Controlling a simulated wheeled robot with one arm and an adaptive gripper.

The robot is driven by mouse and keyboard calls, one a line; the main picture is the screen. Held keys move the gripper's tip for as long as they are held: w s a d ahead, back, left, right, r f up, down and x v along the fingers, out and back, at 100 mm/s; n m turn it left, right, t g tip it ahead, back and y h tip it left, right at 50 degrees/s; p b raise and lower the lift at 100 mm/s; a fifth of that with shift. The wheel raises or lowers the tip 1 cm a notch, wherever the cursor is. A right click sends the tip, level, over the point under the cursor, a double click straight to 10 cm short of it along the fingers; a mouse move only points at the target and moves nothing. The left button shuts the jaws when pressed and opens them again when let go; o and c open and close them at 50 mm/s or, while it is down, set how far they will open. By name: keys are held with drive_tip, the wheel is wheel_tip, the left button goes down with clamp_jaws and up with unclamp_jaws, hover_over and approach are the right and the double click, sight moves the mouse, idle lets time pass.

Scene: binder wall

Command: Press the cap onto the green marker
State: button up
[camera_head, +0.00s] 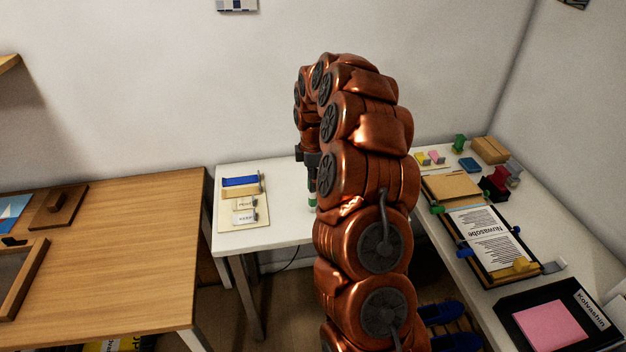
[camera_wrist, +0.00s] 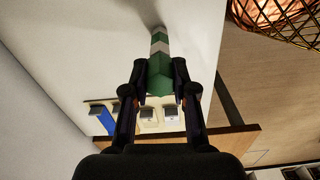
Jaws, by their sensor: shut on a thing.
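My gripper (camera_wrist: 160,80) is shut on a green piece (camera_wrist: 159,82), which looks like the cap. Beyond the fingertips, in line with it, the green and white marker (camera_wrist: 159,47) runs away toward the white tabletop. I cannot tell whether the cap and marker touch, or whether there is a gap at the white band. In the head view, my gripper (camera_head: 310,160) points down over the white table, partly behind my arm. A small green part of the marker (camera_head: 312,202) shows below it at the table surface.
A cream board (camera_head: 230,223) with a blue item (camera_head: 240,182) and labels lies left on the white table (camera_head: 285,228). A wooden table (camera_head: 130,230) stands left. The right-hand table holds a clipboard (camera_head: 490,240), pink notes (camera_head: 550,325) and small stationery.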

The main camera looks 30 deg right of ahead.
drive_tip(key=shift+f, duration=0.4)
idle(0.8)
drive_tip(key=o, duration=0.8)
drive_tip(key=shift+r, duration=0.1)
wheel_tip(320, 180, up, 11)
drive_tip(key=shift+r, duration=0.4)
